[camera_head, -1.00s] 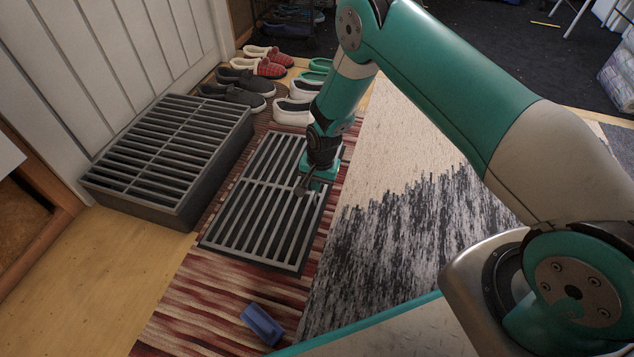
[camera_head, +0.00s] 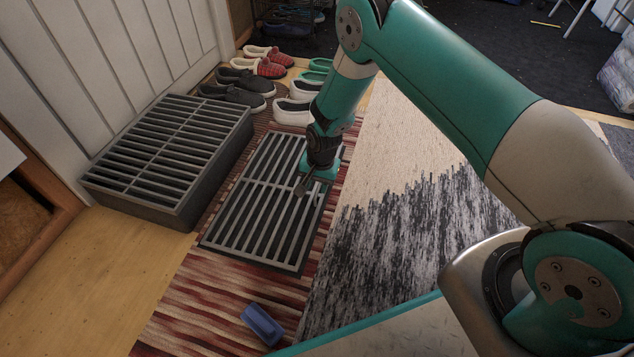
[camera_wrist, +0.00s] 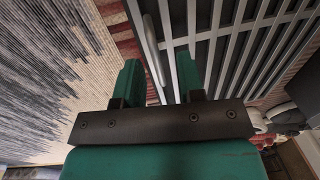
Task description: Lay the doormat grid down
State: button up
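The doormat grid (camera_head: 268,215), a grey slatted metal frame, lies flat on the red striped rug in the head view. My gripper (camera_head: 301,188) is low over its right side, pointing down. In the wrist view, my gripper (camera_wrist: 160,82) shows two green fingers standing apart, with a visible gap between them. Part of the grid (camera_wrist: 222,45) fills the upper right there, and a grey bar shows in the gap. The fingers do not look closed on it. Contact between fingertips and grid cannot be told.
A raised grey box with a slatted top (camera_head: 165,155) stands left of the grid by the wall. Several shoes (camera_head: 262,75) are behind. A blue object (camera_head: 262,325) lies on the striped rug in front. A black and beige rug (camera_head: 400,240) is clear on the right.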

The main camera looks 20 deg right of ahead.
notch_tip(320, 180, up, 17)
jog(key=s+d+p, duration=0.1)
jog(key=p, duration=0.9)
jog(key=shift+d+r, duration=0.15)
jog(key=shift+r, duration=0.05)
jog(key=shift+y, duration=0.3)
jog(key=w+f+b, duration=0.1)
jog(key=f+b, duration=0.1)
jog(key=f, duration=0.4)
jog(key=w+f+b, duration=0.1)
jog(key=f+b, duration=0.2)
jog(key=f, duration=0.3)
jog(key=f+b, duration=0.3)
jog(key=f, duration=0.4)
jog(key=shift+w+d, duration=0.35)
jog(key=shift+w, duration=0.05)
jog(key=shift+c, duration=0.2)
grip_shut()
